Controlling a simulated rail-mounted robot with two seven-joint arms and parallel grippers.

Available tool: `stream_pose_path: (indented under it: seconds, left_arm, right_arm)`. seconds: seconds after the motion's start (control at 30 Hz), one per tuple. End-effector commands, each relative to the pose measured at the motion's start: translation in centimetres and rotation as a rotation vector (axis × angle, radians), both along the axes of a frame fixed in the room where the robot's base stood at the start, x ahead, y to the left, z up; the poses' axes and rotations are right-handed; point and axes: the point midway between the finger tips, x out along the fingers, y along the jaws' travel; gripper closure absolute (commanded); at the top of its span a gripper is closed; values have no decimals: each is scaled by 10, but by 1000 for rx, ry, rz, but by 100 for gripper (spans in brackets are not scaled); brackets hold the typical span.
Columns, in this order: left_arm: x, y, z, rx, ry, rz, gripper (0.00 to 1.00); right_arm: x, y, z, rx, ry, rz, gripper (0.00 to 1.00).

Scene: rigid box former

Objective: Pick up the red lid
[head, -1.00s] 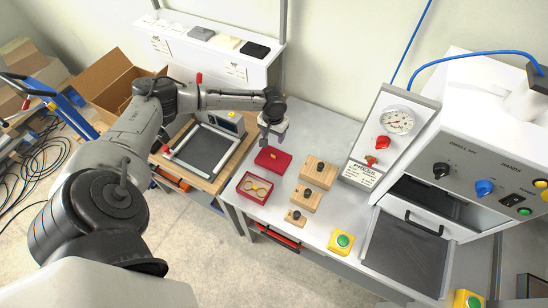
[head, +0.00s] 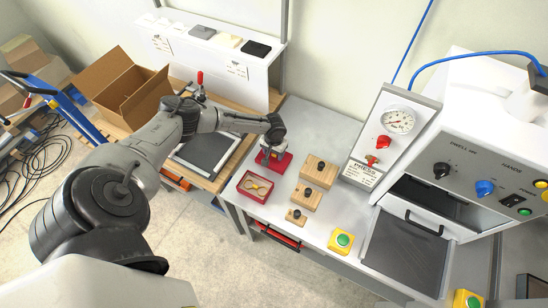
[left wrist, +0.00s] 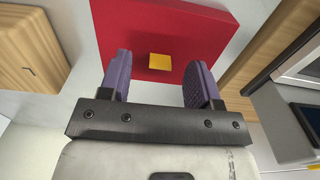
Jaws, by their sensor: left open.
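The red lid (head: 284,162) lies on the white bench, just behind the open red box (head: 255,186), which holds a gold-coloured item. In the left wrist view the lid (left wrist: 205,25) is a flat red panel with a small yellow tab (left wrist: 160,62) on it. My left gripper (head: 271,152) is over the lid and hides part of it in the head view. Its purple-padded fingers (left wrist: 158,80) are open, one on each side of the tab, with gaps to it. I cannot tell how far the fingertips are above the lid. My right gripper is not in view.
Wooden blocks with black knobs (head: 311,199) stand right of the lid and box. A green button on a yellow base (head: 341,240) is near the front edge. The press (head: 450,170) stands at right. A grey-topped frame (head: 206,150) lies left.

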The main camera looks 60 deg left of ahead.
Motion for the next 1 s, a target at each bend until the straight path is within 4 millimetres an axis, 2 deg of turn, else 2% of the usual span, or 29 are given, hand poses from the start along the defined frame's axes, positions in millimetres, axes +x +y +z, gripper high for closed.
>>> stream_pose_path:
  seconds: [0.13,0.4,0.9,1.0]
  left_arm:
    - [0,0,-11,-1,-1,1,43]
    - [0,0,-13,-1,-2,0,43]
    - [0,0,-12,-1,-1,0,89]
    - [0,0,-12,-1,-1,0,96]
  right_arm:
    - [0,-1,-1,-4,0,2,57]
    - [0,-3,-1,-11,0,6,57]
    - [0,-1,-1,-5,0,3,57]
    - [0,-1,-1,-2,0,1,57]
